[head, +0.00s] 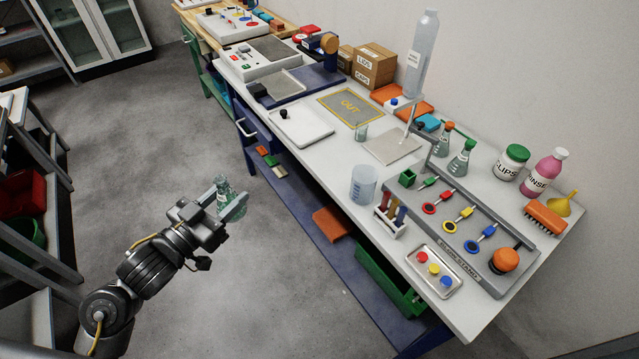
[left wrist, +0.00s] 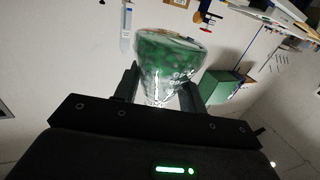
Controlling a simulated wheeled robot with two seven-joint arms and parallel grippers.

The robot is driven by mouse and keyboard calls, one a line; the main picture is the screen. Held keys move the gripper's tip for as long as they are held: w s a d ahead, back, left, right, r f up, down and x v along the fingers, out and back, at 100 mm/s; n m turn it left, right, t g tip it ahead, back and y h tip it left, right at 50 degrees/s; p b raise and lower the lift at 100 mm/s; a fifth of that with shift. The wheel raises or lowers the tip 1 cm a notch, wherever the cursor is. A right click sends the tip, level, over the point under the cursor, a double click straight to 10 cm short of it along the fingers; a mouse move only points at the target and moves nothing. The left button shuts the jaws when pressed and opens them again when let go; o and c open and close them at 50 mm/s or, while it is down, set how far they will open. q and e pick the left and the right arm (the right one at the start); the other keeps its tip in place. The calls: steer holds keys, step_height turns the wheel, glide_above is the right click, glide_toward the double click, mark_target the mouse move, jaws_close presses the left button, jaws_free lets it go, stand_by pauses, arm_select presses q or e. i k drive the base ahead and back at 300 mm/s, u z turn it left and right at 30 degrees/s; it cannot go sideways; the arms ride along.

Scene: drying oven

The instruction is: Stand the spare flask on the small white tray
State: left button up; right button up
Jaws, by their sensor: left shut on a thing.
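My left gripper (head: 223,200) is shut on a clear glass flask (head: 224,186) and holds it over the floor, left of the bench and apart from it. In the left wrist view the flask (left wrist: 167,62) sits between the two fingers, with green showing through its glass. A flat white tray (head: 302,130) lies near the bench's left edge, with a small black knob-like thing at its far left corner. The middle of the tray is bare. My right gripper is not in view.
A grey OUT mat (head: 350,106) and a small glass beaker (head: 361,132) are beyond the tray. The floor left of the bench is clear.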

mark_target(302, 134)
steer(key=u, duration=1.2)
steer(key=k, duration=1.25)
steer(key=z, duration=1.45)
steer(key=i, duration=1)
steer(key=z, duration=0.05)
